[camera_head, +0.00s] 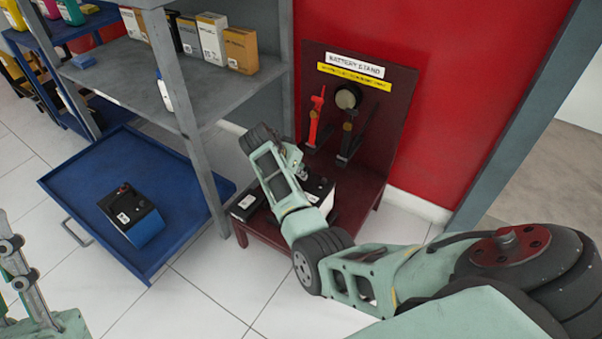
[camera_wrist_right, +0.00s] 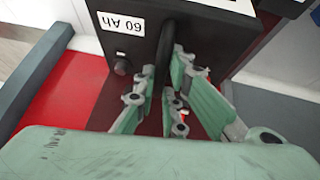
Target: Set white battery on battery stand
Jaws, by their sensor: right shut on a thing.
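The white battery with a black top (camera_head: 320,190) is at the dark red battery stand (camera_head: 375,180), partly hidden behind my right arm. In the right wrist view its black face (camera_wrist_right: 210,38) carries a "60 Ah" label. My right gripper (camera_wrist_right: 170,75) is shut on the battery's dark handle strap. The battery is over the stand's red base; I cannot tell whether it rests fully on it.
A blue tray (camera_head: 85,180) at left holds a blue battery with a black top (camera_head: 130,215). A grey shelf (camera_head: 150,75) with boxes stands behind. Red and black clamps (camera_head: 316,120) hang on the stand's back panel. A grey door post (camera_head: 530,120) is at right.

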